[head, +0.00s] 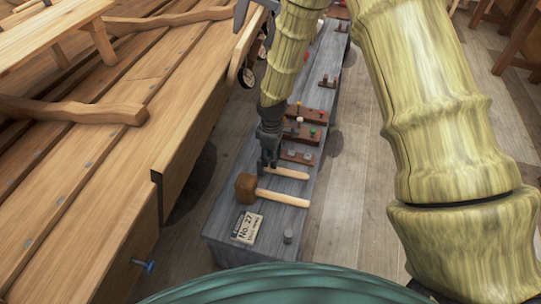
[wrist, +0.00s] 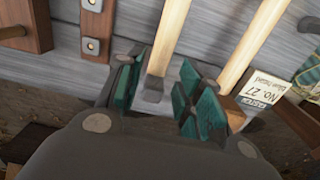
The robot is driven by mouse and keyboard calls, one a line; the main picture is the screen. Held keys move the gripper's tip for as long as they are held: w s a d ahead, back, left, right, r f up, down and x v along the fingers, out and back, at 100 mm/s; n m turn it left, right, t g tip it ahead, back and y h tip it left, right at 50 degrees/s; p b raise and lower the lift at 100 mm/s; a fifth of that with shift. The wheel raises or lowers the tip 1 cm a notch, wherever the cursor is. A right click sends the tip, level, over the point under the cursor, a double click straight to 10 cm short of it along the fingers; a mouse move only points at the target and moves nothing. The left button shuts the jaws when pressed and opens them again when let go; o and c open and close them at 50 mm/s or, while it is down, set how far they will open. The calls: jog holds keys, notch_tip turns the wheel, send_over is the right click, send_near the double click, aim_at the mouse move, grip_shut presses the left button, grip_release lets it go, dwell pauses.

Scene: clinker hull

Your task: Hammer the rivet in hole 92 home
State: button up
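My gripper (head: 268,162) is over the grey bench, pointing down at a hammer with a pale wooden handle (head: 288,173). In the wrist view my gripper (wrist: 160,95) is open, with teal pads apart. The hammer's small grey metal head (wrist: 153,88) shows in the gap between the fingers, and neither pad clearly touches it. No hole number is readable, so I cannot tell whether this is hole 92.
A brown-headed mallet (head: 246,188) lies beside the hammer on the bench (head: 226,222). A card reading "No. 27" (head: 248,228) and a grey cylinder (head: 288,237) are at the bench's near end. Wooden racks (head: 303,133) stand farther back. The planked hull (head: 100,170) fills the left.

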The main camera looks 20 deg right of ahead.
notch_tip(320, 180, down, 4)
jog(key=b, duration=0.3)
jog(key=shift+r, duration=0.15)
jog(key=shift+f, duration=1.25)
grip_shut()
jog(key=shift+r+p, duration=0.65)
jog(key=shift+r, duration=0.05)
notch_tip(320, 180, up, 8)
jog(key=p, duration=0.6)
jog(key=shift+p, duration=0.3)
jog(key=shift+f, duration=0.1)
